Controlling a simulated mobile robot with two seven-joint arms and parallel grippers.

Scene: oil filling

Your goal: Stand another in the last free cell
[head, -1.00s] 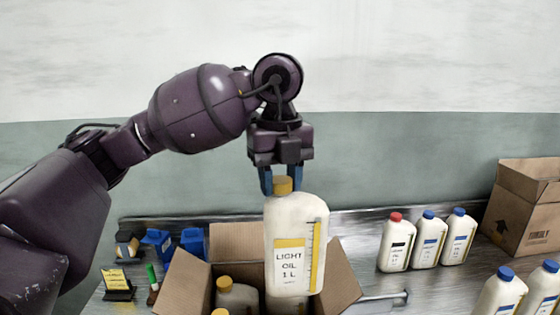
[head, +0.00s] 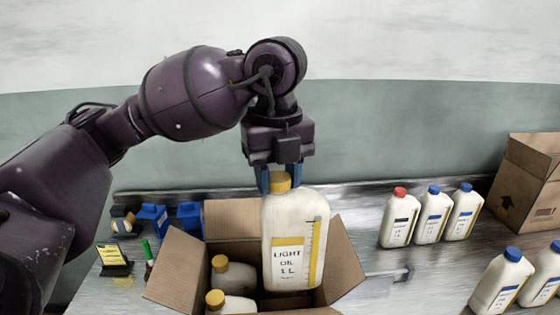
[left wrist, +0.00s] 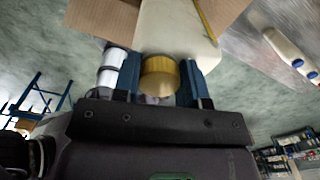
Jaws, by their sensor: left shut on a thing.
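My left gripper (head: 280,178) is shut on the yellow cap of a white bottle labelled "LIGHT OIL 1 L" (head: 290,225). The bottle hangs upright at the right part of the open cardboard box (head: 180,268), and its lower end is inside or just behind the front of the box opening. In the left wrist view the blue fingers (left wrist: 158,82) clasp the yellow cap, with the white bottle (left wrist: 175,28) beyond. Two yellow-capped bottles (head: 235,277) (head: 228,304) stand in the left part of the box. The box floor and cells are hidden. My right gripper is not in view.
Red- and blue-capped bottles (head: 398,220) stand at the right on the metal table (head: 400,290), with more blue-capped ones (head: 500,283) nearer. A closed-sided carton (head: 528,190) stands far right. Blue bins (head: 153,218), a yellow-and-black holder (head: 114,259) and a green-topped marker (head: 147,250) are left of the box.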

